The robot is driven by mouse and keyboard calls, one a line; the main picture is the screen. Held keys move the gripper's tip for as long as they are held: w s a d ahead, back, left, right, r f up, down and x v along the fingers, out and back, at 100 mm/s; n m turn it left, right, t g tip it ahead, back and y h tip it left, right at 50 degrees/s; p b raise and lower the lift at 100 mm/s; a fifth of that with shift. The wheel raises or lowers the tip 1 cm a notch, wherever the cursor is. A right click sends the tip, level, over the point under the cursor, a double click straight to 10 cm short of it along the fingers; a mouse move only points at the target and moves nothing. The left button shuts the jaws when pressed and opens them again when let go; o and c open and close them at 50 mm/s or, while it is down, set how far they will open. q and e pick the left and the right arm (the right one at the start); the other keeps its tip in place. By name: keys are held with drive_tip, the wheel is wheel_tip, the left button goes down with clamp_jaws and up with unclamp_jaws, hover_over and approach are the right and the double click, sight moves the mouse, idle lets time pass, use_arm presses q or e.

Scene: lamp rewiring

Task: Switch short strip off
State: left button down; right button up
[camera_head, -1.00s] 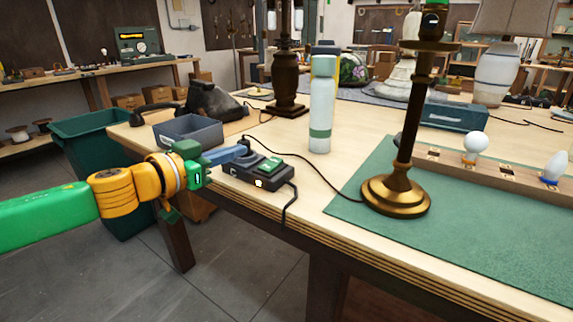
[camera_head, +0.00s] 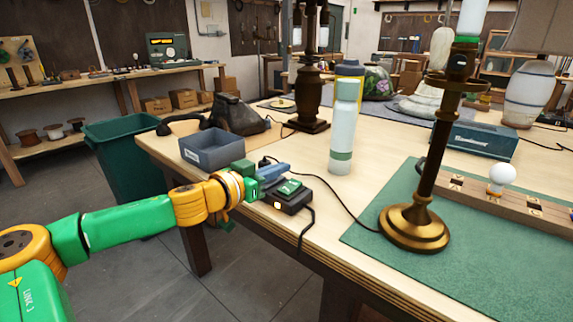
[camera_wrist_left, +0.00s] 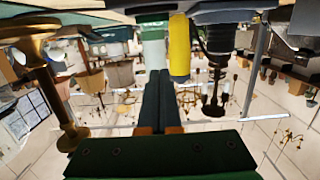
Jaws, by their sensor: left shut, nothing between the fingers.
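The short strip (camera_head: 287,198) is a small dark box with a green top piece and a small orange-lit spot on its near side. It lies near the table's front edge, with a dark cord. My left gripper (camera_head: 274,172) is shut and empty, its blue-grey fingers over the back left part of the strip. I cannot tell whether they touch it. In the left wrist view the shut fingers (camera_wrist_left: 158,95) lie together, and the strip is not recognisable there. My right gripper is in neither view.
A grey open bin (camera_head: 212,158) stands left of the strip. A pale bottle (camera_head: 343,130) and a brass lamp stand (camera_head: 418,200) on a green mat (camera_head: 370,225) are to the right. A green tub (camera_head: 128,160) stands beyond the table's left end.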

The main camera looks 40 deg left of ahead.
sight(286, 189)
use_arm(q)
drive_tip(key=w+p, duration=0.1)
drive_tip(key=w+r+p, duration=0.1)
drive_tip(key=p, duration=0.1)
drive_tip(key=shift+w+d, duration=0.1)
drive_tip(key=shift+d, duration=0.05)
wheel_tip(286, 189, down, 4)
drive_tip(key=b, duration=0.2)
drive_tip(key=shift+w+f+b, duration=0.1)
drive_tip(key=shift+f+b, duration=0.05)
drive_tip(key=shift+b, duration=0.2)
drive_tip(key=shift+w+f, duration=0.1)
drive_tip(key=shift+f, duration=0.35)
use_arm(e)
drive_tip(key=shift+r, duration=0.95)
use_arm(q)
drive_tip(key=shift+r, duration=0.1)
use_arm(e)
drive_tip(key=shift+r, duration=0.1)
